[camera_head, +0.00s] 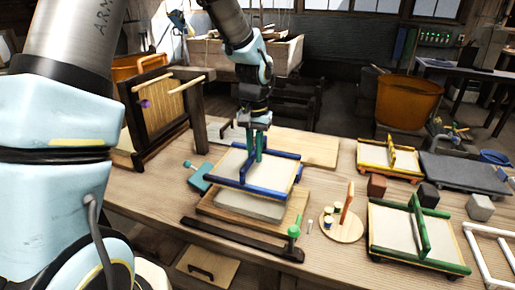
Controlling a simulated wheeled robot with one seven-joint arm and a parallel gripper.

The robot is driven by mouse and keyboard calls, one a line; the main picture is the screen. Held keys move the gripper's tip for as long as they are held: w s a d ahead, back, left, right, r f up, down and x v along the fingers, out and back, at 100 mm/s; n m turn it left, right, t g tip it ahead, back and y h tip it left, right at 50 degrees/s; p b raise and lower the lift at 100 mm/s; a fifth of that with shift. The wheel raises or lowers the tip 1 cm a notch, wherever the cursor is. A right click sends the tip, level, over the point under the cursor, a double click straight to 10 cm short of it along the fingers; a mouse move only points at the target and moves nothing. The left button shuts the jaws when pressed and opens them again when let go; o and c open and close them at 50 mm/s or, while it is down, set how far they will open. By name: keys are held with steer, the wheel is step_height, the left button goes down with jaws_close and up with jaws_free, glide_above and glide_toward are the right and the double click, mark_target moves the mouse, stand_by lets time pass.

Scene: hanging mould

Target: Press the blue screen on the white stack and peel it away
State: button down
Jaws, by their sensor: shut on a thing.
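The blue screen (275,178) is a blue-edged frame with a pale mesh, near the middle of the table. It lies level over the white stack (245,206), whose front edge shows below it. I cannot tell whether the screen touches the stack or is slightly above it. The stack sits on a wooden board (290,222). My gripper (257,155), with green fingers, points down from above and is shut on the blue screen at its raised blue bar. The exact contact is small and partly hidden.
A dark bar with a green clamp (293,232) lies in front of the board. A teal block (199,177) is close on the left. A round wooden stand (343,226), a green screen (395,230) and a yellow screen (375,157) stand right. An upright wooden frame (155,115) is left.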

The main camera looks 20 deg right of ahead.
mark_target(255, 169)
steer(key=shift+f+b, duration=2.75)
steer(key=shift+f, duration=0.85)
steer(key=c, duration=1.5)
jaws_free()
jaws_close()
steer(key=shift+f+b, duration=0.35)
steer(key=shift+f, duration=0.5)
steer(key=shift+r, duration=0.1)
steer(key=shift+r+p, duration=1)
steer(key=shift+r, duration=0.2)
